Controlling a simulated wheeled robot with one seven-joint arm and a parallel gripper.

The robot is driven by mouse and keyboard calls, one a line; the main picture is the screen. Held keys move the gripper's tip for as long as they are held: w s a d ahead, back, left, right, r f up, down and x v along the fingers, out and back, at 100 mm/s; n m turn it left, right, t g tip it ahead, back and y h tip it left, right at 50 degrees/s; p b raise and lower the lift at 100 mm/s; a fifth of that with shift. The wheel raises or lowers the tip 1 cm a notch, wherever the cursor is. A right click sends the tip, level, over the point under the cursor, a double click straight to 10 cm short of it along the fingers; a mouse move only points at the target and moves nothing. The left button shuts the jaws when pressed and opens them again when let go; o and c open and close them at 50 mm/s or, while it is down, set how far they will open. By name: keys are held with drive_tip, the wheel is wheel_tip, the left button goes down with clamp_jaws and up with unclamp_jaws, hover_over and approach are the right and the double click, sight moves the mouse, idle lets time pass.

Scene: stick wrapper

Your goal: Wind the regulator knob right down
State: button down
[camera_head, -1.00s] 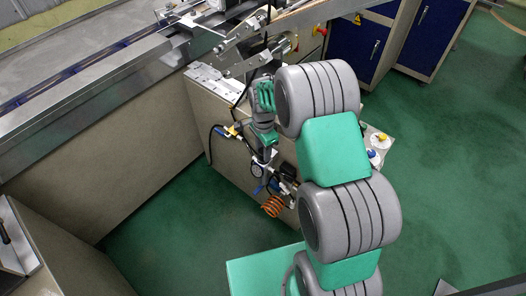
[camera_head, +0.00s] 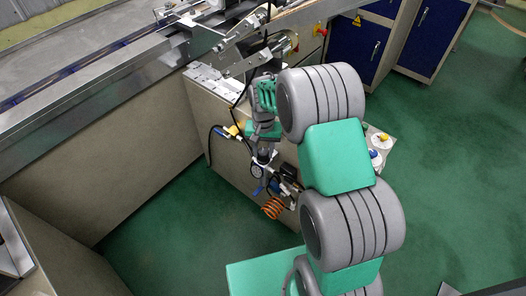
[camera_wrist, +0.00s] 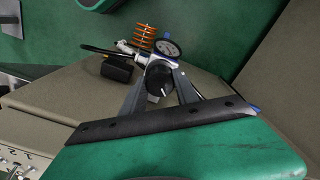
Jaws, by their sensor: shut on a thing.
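The regulator knob (camera_wrist: 159,80) is a dark round cap in the wrist view, on top of the air unit on the machine's side panel. My gripper (camera_wrist: 160,90) has its two grey fingers on either side of the knob, shut on it.
An orange coiled hose (camera_head: 273,207) hangs below the unit, with a black box (camera_wrist: 117,69) beside it. Blue fittings and a black hose are close by. The machine's panel (camera_head: 225,150) stands behind. Green floor (camera_head: 180,240) is open to the left.

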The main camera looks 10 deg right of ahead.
drive_tip(key=n, duration=0.4)
drive_tip(key=shift+n, duration=0.4)
drive_tip(key=n, duration=0.4)
drive_tip(key=shift+b, duration=0.4)
drive_tip(key=n, duration=0.5)
drive_tip(key=shift+n, duration=1.9)
drive_tip(key=c, duration=0.9)
unclamp_jaws()
drive_tip(key=shift+c, duration=0.2)
drive_tip(key=shift+r, duration=0.1)
